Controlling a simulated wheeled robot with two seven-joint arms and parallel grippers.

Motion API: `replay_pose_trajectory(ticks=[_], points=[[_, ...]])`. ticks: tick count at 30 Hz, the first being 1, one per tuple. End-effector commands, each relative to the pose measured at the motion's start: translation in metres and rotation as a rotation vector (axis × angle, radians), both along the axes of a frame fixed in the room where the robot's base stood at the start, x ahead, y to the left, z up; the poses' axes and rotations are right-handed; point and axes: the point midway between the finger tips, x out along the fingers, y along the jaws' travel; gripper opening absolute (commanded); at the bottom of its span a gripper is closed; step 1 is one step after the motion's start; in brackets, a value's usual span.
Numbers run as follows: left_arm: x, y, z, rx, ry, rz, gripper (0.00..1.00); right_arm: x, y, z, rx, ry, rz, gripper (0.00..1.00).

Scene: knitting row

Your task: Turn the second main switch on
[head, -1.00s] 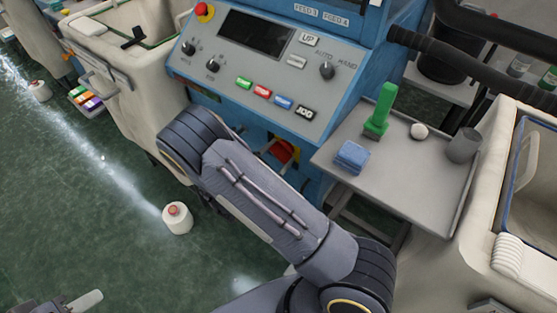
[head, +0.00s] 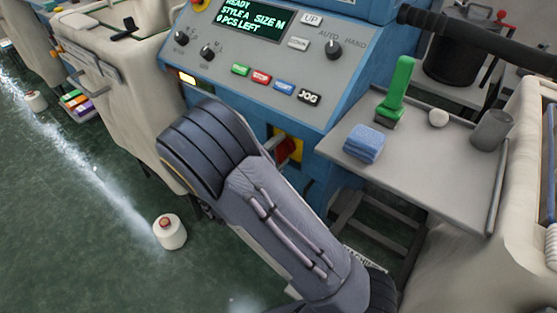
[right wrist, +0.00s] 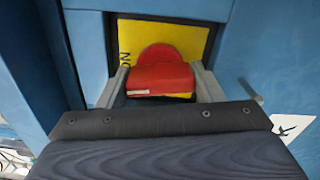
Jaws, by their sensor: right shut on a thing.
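The main switch is a red rotary handle (head: 287,148) on a yellow plate (head: 297,143), low on the front of the blue machine (head: 328,122). In the right wrist view the red handle (right wrist: 160,78) lies level across the yellow plate (right wrist: 130,38), with lettering that looks like "ON" at the plate's left. My right gripper (right wrist: 162,84) is shut on the handle, one finger at each side. In the head view my right forearm hides most of this gripper. The machine's display (head: 238,18) is lit and reads "READY STYLE A SIZE M 0 PCS LEFT". My left gripper is out of view.
A yarn cone (head: 169,233) stands on the green floor. Cream bins flank the machine.

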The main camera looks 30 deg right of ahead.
Motion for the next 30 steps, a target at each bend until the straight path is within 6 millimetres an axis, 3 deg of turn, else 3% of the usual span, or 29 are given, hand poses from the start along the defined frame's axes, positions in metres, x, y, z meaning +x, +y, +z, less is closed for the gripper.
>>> replay_pose_trajectory(ticks=[1,9,28,29,30], points=[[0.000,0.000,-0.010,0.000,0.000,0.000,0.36,0.000,0.000,-0.005,0.014,-0.028,0.000,0.37],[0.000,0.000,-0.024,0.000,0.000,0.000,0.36,0.000,0.000,-0.003,0.060,-0.142,-0.001,0.37],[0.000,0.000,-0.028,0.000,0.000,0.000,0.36,-0.001,0.000,-0.001,0.079,-0.186,-0.002,0.37],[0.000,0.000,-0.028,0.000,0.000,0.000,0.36,-0.001,0.000,-0.001,0.079,-0.186,-0.002,0.61],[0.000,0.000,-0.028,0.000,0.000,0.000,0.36,-0.001,0.000,-0.001,0.079,-0.186,-0.002,0.67]])
